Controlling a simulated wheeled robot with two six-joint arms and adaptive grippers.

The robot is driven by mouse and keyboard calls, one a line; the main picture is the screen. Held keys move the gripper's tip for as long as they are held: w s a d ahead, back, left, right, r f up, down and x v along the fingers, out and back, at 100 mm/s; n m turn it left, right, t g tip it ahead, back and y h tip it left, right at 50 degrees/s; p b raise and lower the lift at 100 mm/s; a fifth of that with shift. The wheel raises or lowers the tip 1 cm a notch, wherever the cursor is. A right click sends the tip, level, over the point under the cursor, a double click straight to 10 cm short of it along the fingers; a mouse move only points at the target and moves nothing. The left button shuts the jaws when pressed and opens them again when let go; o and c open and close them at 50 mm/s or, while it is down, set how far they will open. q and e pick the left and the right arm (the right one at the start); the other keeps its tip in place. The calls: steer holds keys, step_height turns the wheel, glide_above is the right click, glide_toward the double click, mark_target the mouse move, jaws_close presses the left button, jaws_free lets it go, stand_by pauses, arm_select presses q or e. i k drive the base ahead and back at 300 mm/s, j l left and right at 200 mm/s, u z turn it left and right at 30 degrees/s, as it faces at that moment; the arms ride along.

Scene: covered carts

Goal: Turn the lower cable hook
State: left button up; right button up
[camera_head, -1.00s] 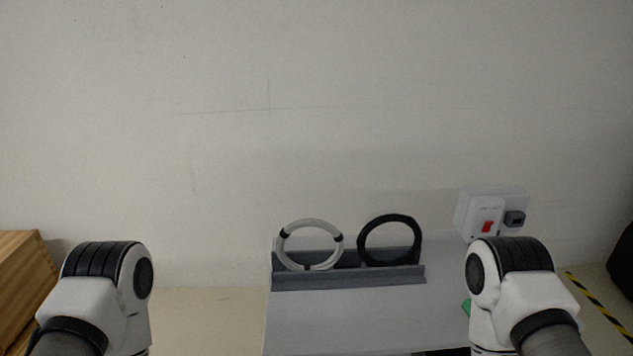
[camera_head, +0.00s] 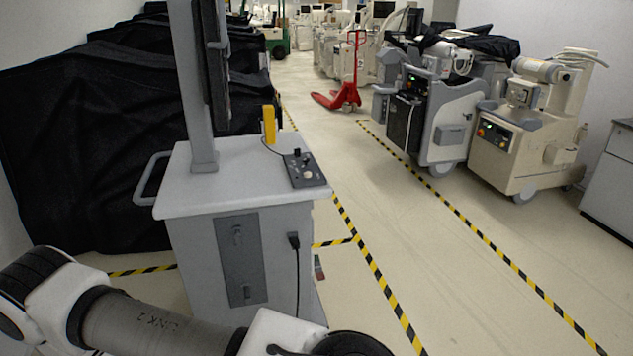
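A grey-white cart (camera_head: 190,255) stands left of the middle. A darker grey panel (camera_head: 238,262) is on its near side. The upper cable hook (camera_head: 238,234) is a small grey piece near the panel's top. The lower cable hook (camera_head: 246,291) is a similar small piece near its bottom, and its exact angle is too small to tell. My arm crosses the bottom left in front of the cart's lower part. Neither gripper is in view.
A control box (camera_head: 304,168) lies on the cart top, with a black plug (camera_head: 294,241) and cable hanging on the side. A black cover (camera_head: 80,150) fills the left. A red pallet jack (camera_head: 347,95) and equipment carts stand further back. The taped floor to the right is clear.

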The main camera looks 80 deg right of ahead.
mark_target(247, 286)
steer(key=z, duration=2.05)
steer(key=i+j+u, duration=0.25)
steer(key=i+u, duration=0.15)
steer(key=i, duration=0.1)
